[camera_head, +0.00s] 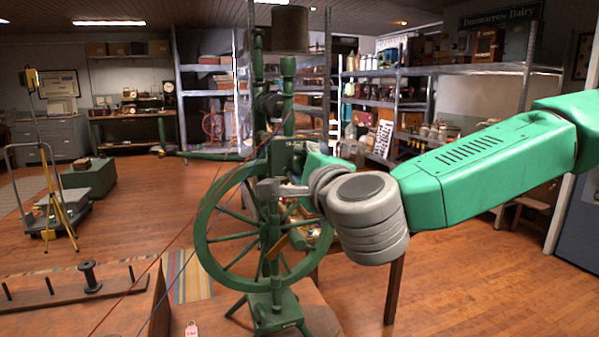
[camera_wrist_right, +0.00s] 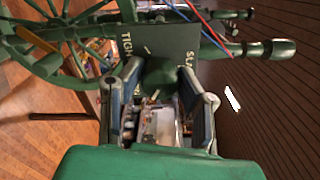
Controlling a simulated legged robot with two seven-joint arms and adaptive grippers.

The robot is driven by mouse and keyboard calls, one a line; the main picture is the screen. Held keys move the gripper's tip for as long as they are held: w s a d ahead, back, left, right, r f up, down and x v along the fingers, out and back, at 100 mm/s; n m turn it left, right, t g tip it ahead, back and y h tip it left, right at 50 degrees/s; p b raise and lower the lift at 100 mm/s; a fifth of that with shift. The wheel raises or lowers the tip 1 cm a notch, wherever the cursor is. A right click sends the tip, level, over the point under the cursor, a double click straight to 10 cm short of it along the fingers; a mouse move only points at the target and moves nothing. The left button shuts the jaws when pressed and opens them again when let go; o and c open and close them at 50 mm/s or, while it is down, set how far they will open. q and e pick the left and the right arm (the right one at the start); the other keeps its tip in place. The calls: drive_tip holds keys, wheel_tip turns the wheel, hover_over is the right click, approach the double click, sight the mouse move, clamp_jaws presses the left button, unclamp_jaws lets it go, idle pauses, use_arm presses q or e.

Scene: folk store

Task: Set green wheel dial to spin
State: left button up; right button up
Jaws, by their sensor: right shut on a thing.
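A green spinning wheel (camera_head: 203,235) stands upright in the middle of the head view, with a spoked wheel and a post. In the right wrist view, its dark green panel (camera_wrist_right: 160,42) carries pale lettering, "TIGHT" at left and a partly hidden "SLA" at right. A round green dial (camera_wrist_right: 160,73) sits on the panel. My right gripper (camera_wrist_right: 162,84) has its two fingers on either side of the dial and is shut on it. The dial's setting is hard to read. In the head view, my right arm hides part of the wheel. My left gripper is not in view.
A wooden table (camera_head: 130,315) with a peg rack and a dark spool (camera_head: 90,280) is at lower left. Red and blue threads cross in front of the wheel. Metal shelves (camera_head: 460,70) line the back. Open wooden floor lies at left and right.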

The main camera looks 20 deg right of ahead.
drive_tip(key=shift+f+m, duration=0.1)
drive_tip(key=shift+m, duration=0.2)
drive_tip(key=o, duration=1.1)
drive_tip(key=shift+o, duration=0.2)
drive_tip(key=shift+w+d+f, duration=0.1)
drive_tip(key=shift+w, duration=0.1)
drive_tip(key=s, duration=0.7)
drive_tip(key=shift+s+d, duration=0.2)
